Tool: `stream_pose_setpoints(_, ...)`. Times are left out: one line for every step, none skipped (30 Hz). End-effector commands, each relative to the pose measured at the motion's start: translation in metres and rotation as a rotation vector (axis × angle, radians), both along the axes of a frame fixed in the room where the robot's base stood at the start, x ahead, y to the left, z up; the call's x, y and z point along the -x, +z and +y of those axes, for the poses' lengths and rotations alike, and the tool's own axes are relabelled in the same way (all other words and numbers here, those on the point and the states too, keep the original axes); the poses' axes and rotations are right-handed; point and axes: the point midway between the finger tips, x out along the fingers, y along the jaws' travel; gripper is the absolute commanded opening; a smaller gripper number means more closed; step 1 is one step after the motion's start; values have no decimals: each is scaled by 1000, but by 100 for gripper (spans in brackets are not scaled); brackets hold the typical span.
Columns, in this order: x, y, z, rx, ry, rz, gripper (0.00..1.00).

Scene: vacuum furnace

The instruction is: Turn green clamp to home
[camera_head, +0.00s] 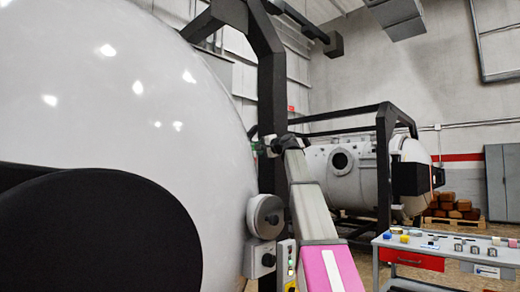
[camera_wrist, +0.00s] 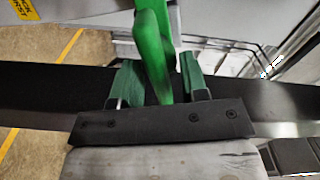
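The green clamp (camera_wrist: 152,45) is a bright green bar that comes down from the top of the wrist view. Its lower end lies between the two dark green fingers of my gripper (camera_wrist: 158,85). The fingers stand apart, with a gap on the right side of the bar; the left finger is close to it, and contact there is unclear. In the head view my gripper (camera_head: 268,146) is small, at the edge of the big white furnace door (camera_head: 110,90), beside the black upright frame. The clamp is barely discernible there.
A black frame post (camera_head: 271,110) rises right beside my gripper. A second white furnace (camera_head: 340,175) stands behind. A workbench (camera_head: 470,252) with a red drawer and small items is at the lower right. A grey cabinet (camera_head: 503,180) stands at the far right.

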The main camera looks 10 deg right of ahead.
Motion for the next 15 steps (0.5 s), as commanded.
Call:
stream_pose_setpoints(0, 0, 0, 1, 0, -1, 40)
stream_pose_setpoints(0, 0, 0, 1, 0, -1, 40)
stream_pose_setpoints(1, 0, 0, 1, 0, -1, 40)
stream_pose_setpoints(2, 0, -1, 1, 0, -1, 40)
stream_pose_setpoints(3, 0, -2, 1, 0, -1, 40)
stream_pose_setpoints(6, 0, -3, 2, 0, -1, 40)
stream_pose_setpoints(8, 0, -5, 2, 0, -1, 40)
stream_pose_setpoints(11, -1, -8, 1, -1, -1, 40)
stream_pose_setpoints(16, -1, -11, 2, -1, -1, 40)
stream_pose_setpoints(21, -1, -14, 2, -1, -1, 40)
stream_pose_setpoints(25, -1, -17, 2, -2, -1, 40)
stream_pose_setpoints(31, -2, -21, 2, -2, -1, 40)
stream_pose_setpoints(36, -2, -25, 2, -2, -1, 40)
stream_pose_setpoints(41, -2, -28, 1, -2, 0, 40)
stream_pose_setpoints(47, -2, -33, 1, -2, 0, 40)
